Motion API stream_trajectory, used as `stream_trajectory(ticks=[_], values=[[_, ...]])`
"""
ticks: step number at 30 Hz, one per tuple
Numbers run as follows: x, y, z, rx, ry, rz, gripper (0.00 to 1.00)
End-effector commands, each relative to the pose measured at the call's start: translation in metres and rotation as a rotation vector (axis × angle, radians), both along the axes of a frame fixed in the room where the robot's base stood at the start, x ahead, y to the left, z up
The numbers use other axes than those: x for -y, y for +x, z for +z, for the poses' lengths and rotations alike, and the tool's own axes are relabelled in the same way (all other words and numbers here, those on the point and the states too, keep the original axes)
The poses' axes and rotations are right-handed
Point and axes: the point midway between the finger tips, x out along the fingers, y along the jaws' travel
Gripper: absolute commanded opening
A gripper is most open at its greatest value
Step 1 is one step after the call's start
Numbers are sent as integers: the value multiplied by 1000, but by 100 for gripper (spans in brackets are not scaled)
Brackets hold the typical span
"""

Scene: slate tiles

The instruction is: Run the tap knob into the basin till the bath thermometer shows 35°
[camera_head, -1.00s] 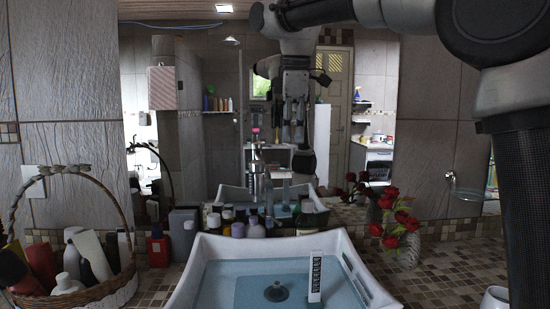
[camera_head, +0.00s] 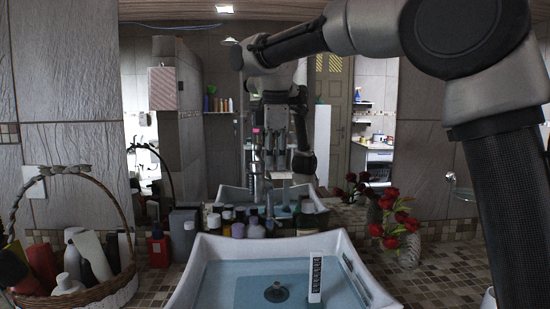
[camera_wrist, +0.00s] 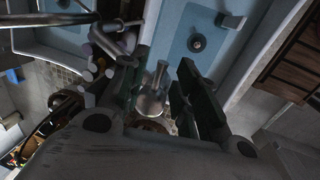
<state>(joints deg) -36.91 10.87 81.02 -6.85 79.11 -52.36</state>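The basin (camera_head: 190,277) is white and holds clear blue water, with a round drain (camera_head: 276,292) at its bottom. The bath thermometer (camera_head: 315,277) is a white upright strip with a column of dark squares, standing in the water; its reading is too small to tell. In the wrist view the basin (camera_wrist: 172,25) shows at the top, with the drain (camera_wrist: 197,43) and the thermometer (camera_wrist: 232,20). My gripper (camera_wrist: 160,88) is open, its dark fingers apart. A shiny metal part, apparently the tap knob (camera_wrist: 153,97), shows between the fingers; contact cannot be told.
Several bottles (camera_head: 240,225) line the basin's back edge below a mirror that reflects my body. A wicker basket (camera_head: 100,292) of bottles stands at left. A vase (camera_head: 408,252) of red roses stands at right. Tiled counter (camera_head: 450,265) is clear beside it.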

Motion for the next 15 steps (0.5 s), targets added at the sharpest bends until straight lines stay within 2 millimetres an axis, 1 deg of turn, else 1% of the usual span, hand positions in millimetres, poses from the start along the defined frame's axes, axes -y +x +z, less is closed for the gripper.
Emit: stream_trajectory(ticks=[2,6,7,15], values=[[0,0,0,0,0,0,29],[0,0,0,0,0,0,4],[0,0,0,0,0,0,0],[0,0,0,0,0,-7,0]])
